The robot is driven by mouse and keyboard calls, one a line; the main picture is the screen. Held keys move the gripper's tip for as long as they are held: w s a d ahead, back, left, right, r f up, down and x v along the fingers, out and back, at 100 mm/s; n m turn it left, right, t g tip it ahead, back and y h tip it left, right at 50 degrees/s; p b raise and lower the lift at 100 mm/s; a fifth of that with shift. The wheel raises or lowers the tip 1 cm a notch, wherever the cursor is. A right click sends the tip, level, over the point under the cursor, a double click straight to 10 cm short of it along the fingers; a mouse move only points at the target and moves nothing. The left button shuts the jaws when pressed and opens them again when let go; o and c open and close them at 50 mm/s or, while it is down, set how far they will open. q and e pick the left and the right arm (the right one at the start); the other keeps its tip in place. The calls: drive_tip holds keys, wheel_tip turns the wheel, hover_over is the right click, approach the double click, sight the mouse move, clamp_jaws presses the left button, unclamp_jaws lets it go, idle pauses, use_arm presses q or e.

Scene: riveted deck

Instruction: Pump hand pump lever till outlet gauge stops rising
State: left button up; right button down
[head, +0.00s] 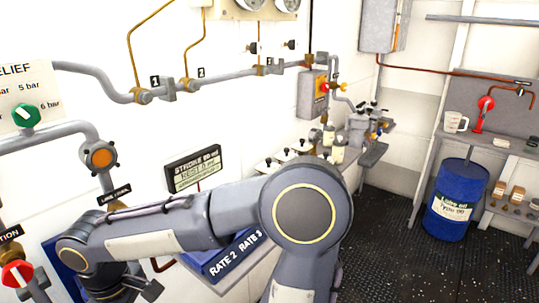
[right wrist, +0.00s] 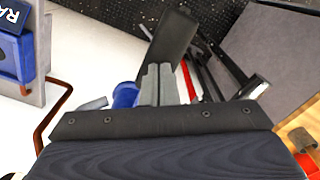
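My right arm crosses the head view to the left, and its wrist is over a blue object (head: 60,262) at lower left; the gripper there is hidden or too dark to make out. In the right wrist view my right gripper (right wrist: 160,84) has its two grey fingers together. A blue cylindrical part (right wrist: 126,95) is beside the fingers. A dark bar (right wrist: 172,38) runs beyond their tips; I cannot tell whether it is the pump lever or touches them. A stroke display (head: 195,168) hangs on the wall, its digits unclear. Two gauges (head: 287,4) are cut off at the top, needles unreadable. My left gripper is not seen.
A blue box labelled RATE 2, RATE 3 (head: 232,258) sits behind my forearm. Wall pipes carry a green knob (head: 26,115) and a red knob (head: 16,273). A blue oil drum (head: 457,202) stands at right. The dark floor (head: 400,255) in front is open.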

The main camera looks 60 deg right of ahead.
drive_tip(key=shift+f+b, duration=0.3)
drive_tip(key=shift+f, duration=0.45)
wheel_tip(320, 180, up, 12)
drive_tip(key=p, duration=1)
drive_tip(key=shift+p, duration=0.3)
idle(0.3)
wheel_tip(320, 180, down, 12)
drive_tip(key=b, duration=0.9)
drive_tip(key=shift+r, duration=0.25)
wheel_tip(320, 180, up, 11)
drive_tip(key=p, duration=1)
drive_tip(key=shift+r, duration=0.2)
idle(0.8)
